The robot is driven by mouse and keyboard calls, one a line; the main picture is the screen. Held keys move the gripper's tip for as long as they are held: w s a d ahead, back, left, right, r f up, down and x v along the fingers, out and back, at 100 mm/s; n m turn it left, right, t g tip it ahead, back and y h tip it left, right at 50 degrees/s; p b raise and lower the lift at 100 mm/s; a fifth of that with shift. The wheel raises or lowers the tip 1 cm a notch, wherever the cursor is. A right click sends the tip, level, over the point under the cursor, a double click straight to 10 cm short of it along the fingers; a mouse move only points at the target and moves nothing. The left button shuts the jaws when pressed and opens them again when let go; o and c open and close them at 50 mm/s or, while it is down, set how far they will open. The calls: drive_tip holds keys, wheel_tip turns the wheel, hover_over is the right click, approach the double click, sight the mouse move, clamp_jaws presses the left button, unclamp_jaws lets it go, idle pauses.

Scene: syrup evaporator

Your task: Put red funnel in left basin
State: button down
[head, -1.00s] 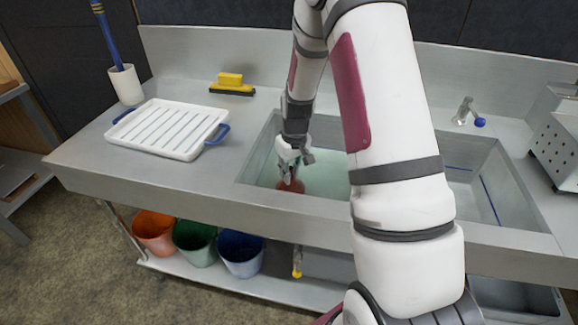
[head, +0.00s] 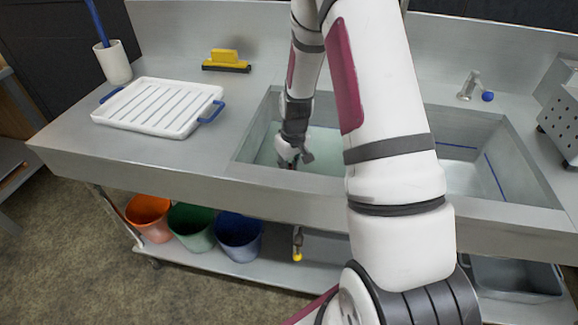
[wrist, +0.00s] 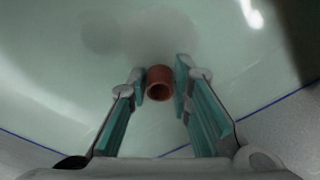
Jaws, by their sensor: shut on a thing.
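The red funnel (wrist: 159,73) shows in the wrist view as a small reddish-brown tube end between my fingertips. My gripper (wrist: 160,82) is shut on it. In the head view my gripper (head: 289,158) points down inside the left basin (head: 258,145), close behind its front edge. The front rim hides the funnel there. The left basin holds pale, greenish, cloudy liquid. In the wrist view this liquid (wrist: 100,75) lies below the funnel, with a dark shadow on it. I cannot tell whether the funnel touches the liquid or the bottom.
The right basin (head: 465,180) lies beyond my arm, with a tap (head: 468,85) behind it. Several buckets sit on the shelf below.

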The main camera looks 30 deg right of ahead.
drive_tip(key=shift+f, duration=0.25)
idle(0.5)
drive_tip(key=c, duration=0.9)
unclamp_jaws()
wheel_tip(320, 180, up, 34)
drive_tip(key=p, duration=1.4)
drive_tip(key=shift+f, duration=0.2)
idle(0.4)
